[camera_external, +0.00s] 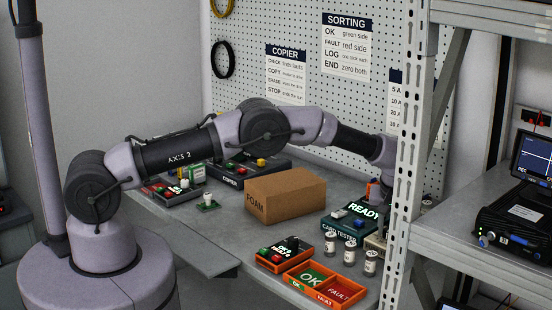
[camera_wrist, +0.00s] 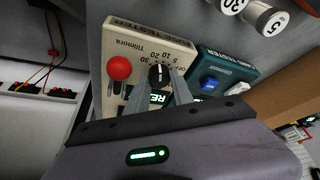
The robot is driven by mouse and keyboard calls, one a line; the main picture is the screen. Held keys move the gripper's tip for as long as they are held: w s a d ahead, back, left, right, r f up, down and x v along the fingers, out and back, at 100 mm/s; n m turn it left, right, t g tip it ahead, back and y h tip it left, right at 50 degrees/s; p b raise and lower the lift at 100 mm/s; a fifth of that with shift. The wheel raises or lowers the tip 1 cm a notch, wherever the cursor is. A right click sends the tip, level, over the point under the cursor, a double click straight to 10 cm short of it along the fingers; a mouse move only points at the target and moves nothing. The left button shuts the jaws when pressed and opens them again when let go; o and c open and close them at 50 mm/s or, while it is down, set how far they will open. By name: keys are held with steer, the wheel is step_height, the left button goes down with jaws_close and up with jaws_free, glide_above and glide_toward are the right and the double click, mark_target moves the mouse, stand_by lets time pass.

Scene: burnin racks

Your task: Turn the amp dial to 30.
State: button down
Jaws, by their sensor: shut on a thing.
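A beige tester box (camera_wrist: 115,45) marked Tillmora lies under my wrist camera, its lettering upside down. Its black amp dial (camera_wrist: 158,73) has a pale pointer mark and a printed scale with 5, 10, 20 and 30 around it. I cannot tell for sure which number the mark points at. My gripper (camera_wrist: 161,84) is shut on the dial, one finger on each side; the fingers hide part of the box face and its green-lit display. A red ball-topped lever (camera_wrist: 119,68) stands close beside the dial. In the external view the rack post mostly hides the gripper and box.
A teal card tester (camera_wrist: 222,72) with a blue button sits right beside the beige box. White-capped jars (camera_external: 351,252) stand near it, and an orange OK/FAULT tray (camera_external: 318,289) lies in front. A cardboard foam box (camera_external: 286,197) stands left. The metal rack post (camera_external: 409,150) is close to my wrist.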

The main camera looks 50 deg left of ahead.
steer(key=shift+w+d+f+n+y, duration=0.1)
steer(key=shift+n+y, duration=0.2)
steer(key=shift+n, duration=0.7)
steer(key=shift+n+g+b, duration=0.3)
steer(key=shift+n+b, duration=0.05)
steer(key=shift+n, duration=0.15)
steer(key=c, duration=1.1)
jaws_free()
steer(key=shift+r, duration=0.2)
steer(key=p+v, duration=0.2)
steer(key=v, duration=0.5)
steer(key=shift+d+r, duration=0.1)
steer(key=shift+d, duration=0.05)
